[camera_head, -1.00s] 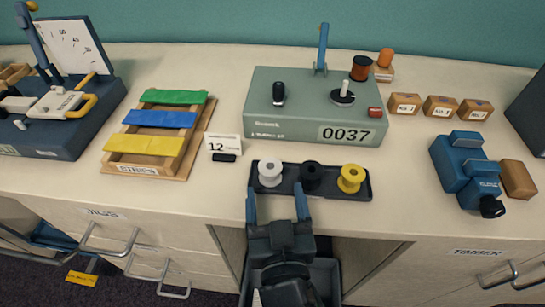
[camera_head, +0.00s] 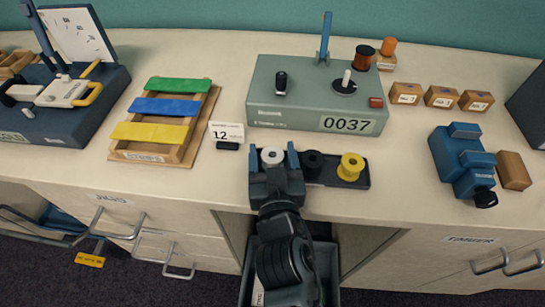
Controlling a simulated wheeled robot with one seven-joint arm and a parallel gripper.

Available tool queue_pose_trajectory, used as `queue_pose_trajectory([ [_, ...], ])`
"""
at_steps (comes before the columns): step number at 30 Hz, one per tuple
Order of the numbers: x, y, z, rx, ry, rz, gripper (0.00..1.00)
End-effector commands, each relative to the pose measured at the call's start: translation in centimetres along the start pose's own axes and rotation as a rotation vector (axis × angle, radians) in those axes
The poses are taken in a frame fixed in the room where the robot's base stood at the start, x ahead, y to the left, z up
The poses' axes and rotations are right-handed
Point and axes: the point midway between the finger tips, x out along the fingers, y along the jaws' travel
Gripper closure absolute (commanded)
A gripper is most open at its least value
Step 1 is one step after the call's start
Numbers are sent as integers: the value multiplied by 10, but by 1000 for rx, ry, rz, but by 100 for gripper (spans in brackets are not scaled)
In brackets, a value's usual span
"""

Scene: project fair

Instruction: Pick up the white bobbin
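The white bobbin (camera_head: 271,155) stands at the left end of a dark tray (camera_head: 361,182) near the counter's front edge. My gripper (camera_head: 272,158) is over the tray's left end, with one blue finger on each side of the white bobbin. The fingers are apart, and a gap seems to show between each finger and the bobbin. The gripper body hides the bobbin's lower part and the tray's left end. A black bobbin (camera_head: 312,163) stands close to the right finger, and a yellow bobbin (camera_head: 350,167) stands at the tray's right end.
A green-grey machine (camera_head: 300,117) marked 0037 stands just behind the tray. A small card (camera_head: 227,131) and a rack of coloured strips (camera_head: 192,135) are to the left. A blue vise-like tool (camera_head: 462,160) and small wooden boxes (camera_head: 440,97) are to the right. An open drawer (camera_head: 328,263) is below.

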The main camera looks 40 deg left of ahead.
Motion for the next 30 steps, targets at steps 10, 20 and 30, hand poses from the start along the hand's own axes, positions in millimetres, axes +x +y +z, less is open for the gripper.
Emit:
queue_pose_trajectory([
  [10, 0, 0, 0, 0, 0, 0, 66],
  [20, 0, 0, 0, 0, 0, 0, 78],
  [30, -1, 0, -26, 2, 2, 1, 78],
])
